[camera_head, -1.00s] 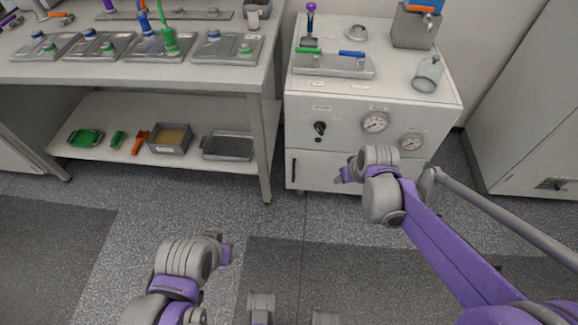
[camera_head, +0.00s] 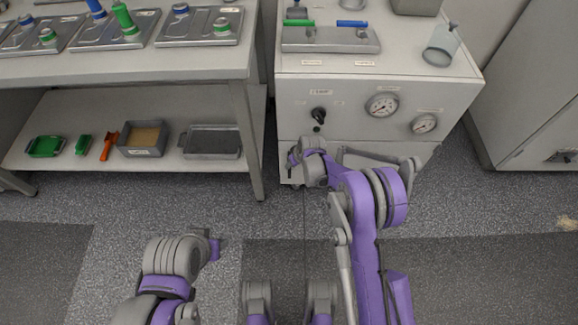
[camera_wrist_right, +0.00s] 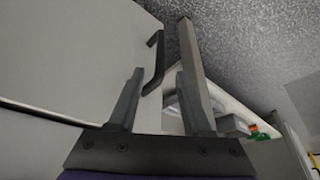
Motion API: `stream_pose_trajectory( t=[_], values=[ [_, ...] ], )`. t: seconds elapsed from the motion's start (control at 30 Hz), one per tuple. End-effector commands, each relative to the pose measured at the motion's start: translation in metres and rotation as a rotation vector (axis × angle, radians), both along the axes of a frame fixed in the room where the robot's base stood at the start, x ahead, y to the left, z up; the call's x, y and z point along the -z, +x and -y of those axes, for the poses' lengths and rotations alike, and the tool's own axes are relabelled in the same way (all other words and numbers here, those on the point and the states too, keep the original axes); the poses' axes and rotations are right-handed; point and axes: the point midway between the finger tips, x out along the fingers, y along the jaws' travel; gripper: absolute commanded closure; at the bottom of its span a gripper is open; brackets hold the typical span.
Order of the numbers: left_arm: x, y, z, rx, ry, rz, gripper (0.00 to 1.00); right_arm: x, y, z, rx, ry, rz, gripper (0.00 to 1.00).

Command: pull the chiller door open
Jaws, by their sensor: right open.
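The chiller (camera_head: 300,75) is the pale cabinet with gauges at upper centre in the head view. Its door (camera_head: 418,152) is the lower front panel, largely hidden behind my right arm. My right gripper (camera_head: 293,158) is at the left part of this door. In the right wrist view, the dark door handle (camera_wrist_right: 155,62) stands out from the pale door panel (camera_wrist_right: 70,45). My open right gripper (camera_wrist_right: 160,78) has its fingers on either side of the handle, apart from it as far as I can see. My left gripper (camera_head: 214,249) is low at left, away from the chiller; its finger opening is unclear.
A bench (camera_head: 200,66) with a lower shelf (camera_head: 75,165) stands left of the chiller, its leg (camera_head: 247,145) close to my right gripper. A tall grey cabinet (camera_head: 530,90) stands at right. The floor (camera_head: 270,218) before the chiller is clear.

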Motion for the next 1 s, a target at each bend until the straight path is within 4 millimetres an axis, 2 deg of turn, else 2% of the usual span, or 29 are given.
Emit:
stream_pose_trajectory(
  t=[0.03, 0.1, 0.33, 0.5, 0.77, 0.87, 1.0],
  values=[
    [0.005, 0.001, 0.000, 0.000, 0.000, -0.002, 0.50, 0.013, 0.004, -0.003, 0.000, 0.001, -0.001, 0.50],
    [0.008, 0.001, 0.000, 0.000, 0.000, -0.003, 0.50, 0.025, 0.008, -0.006, 0.000, 0.000, 0.000, 0.50],
    [0.016, 0.002, 0.000, 0.000, 0.000, -0.005, 0.50, 0.057, 0.019, -0.013, 0.000, 0.000, 0.000, 0.50],
    [0.018, 0.002, 0.000, 0.000, 0.000, -0.006, 0.50, 0.065, 0.022, -0.016, 0.000, -0.001, 0.001, 0.50],
    [0.018, 0.002, 0.000, 0.000, 0.000, -0.006, 0.50, 0.066, 0.023, -0.016, 0.000, -0.001, 0.001, 0.50],
    [0.018, 0.002, 0.000, 0.000, 0.000, -0.006, 0.50, 0.066, 0.023, -0.016, 0.000, -0.001, 0.001, 0.65],
    [0.018, 0.002, 0.000, 0.000, 0.000, -0.006, 0.50, 0.066, 0.023, -0.016, 0.000, -0.001, 0.001, 0.90]
  ],
)
